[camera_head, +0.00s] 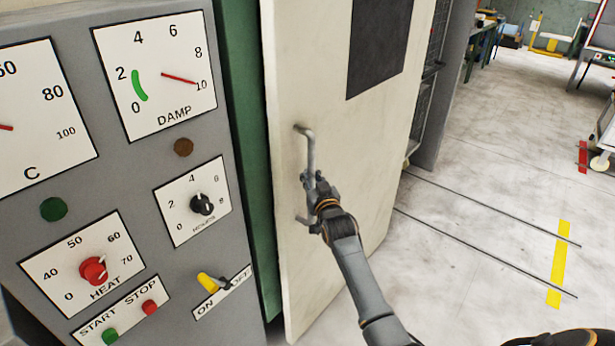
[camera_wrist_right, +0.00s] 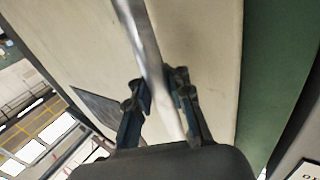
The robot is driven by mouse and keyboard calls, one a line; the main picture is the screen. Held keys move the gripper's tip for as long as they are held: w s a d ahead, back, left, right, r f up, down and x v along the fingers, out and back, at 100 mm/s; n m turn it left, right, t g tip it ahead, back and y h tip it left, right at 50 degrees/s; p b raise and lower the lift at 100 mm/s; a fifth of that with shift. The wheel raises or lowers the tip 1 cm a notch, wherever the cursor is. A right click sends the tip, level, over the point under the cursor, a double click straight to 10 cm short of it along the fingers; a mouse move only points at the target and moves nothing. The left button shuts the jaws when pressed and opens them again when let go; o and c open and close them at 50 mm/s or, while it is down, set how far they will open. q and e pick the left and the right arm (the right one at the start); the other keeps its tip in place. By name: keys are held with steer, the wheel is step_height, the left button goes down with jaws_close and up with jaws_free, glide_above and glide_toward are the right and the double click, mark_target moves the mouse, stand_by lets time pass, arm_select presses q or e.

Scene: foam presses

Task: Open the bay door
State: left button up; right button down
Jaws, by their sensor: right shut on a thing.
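The bay door (camera_head: 338,115) is a cream panel with a dark window, standing just right of the green frame (camera_head: 247,150). My right gripper (camera_head: 313,190) is shut around the handle's middle. In the right wrist view the handle (camera_wrist_right: 143,45) runs between the two fingers of my right gripper (camera_wrist_right: 162,100), with the cream door (camera_wrist_right: 75,50) behind. My left gripper is not in view.
A grey control panel (camera_head: 140,200) with dials, knobs and buttons stands left of the door. Two floor rails (camera_head: 490,210) run out to the right, crossing a yellow strip (camera_head: 560,262). The floor there is clear. A cart (camera_head: 603,140) stands at far right.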

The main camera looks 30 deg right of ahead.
steer(key=shift+s+d+f, duration=0.15)
steer(key=shift+d+f, duration=0.1)
steer(key=shift+f, duration=0.05)
steer(key=c, duration=1.4)
jaws_free()
steer(key=shift+d, duration=0.1)
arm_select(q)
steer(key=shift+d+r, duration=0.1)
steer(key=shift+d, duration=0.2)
arm_select(e)
steer(key=shift+o, duration=0.9)
steer(key=shift+s+d+r, duration=0.2)
steer(key=shift+r, duration=0.05)
steer(key=shift+a, duration=0.1)
steer(key=shift+w+a, duration=0.1)
steer(key=shift+a, duration=0.05)
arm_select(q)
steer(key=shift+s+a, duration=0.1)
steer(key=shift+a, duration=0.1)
arm_select(e)
steer(key=s+a, duration=0.2)
steer(key=s, duration=0.9)
steer(key=shift+s+a, duration=0.15)
steer(key=shift+s, duration=0.25)
